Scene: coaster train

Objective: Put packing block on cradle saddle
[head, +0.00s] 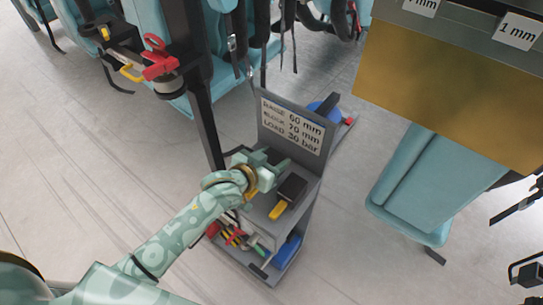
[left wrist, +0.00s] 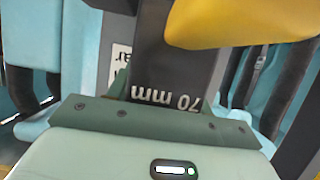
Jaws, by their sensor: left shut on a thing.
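My left gripper (head: 268,172) is over the top of the grey cart (head: 310,190), below its sign. It is shut on a dark packing block (left wrist: 160,60) marked "70 mm", with a yellow handle (left wrist: 235,22) in the left wrist view. I cannot clearly pick out the cradle saddle. My right gripper is not in view.
The cart's sign (head: 291,124) reads raise 60 mm, block 70 mm, load 30 bar. Tools lie on its lower shelf. A dark post (head: 200,90) stands close left, near a red-handled fitting (head: 160,62). Blue seats hang behind. A brass-coloured panel (head: 445,85) is at upper right.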

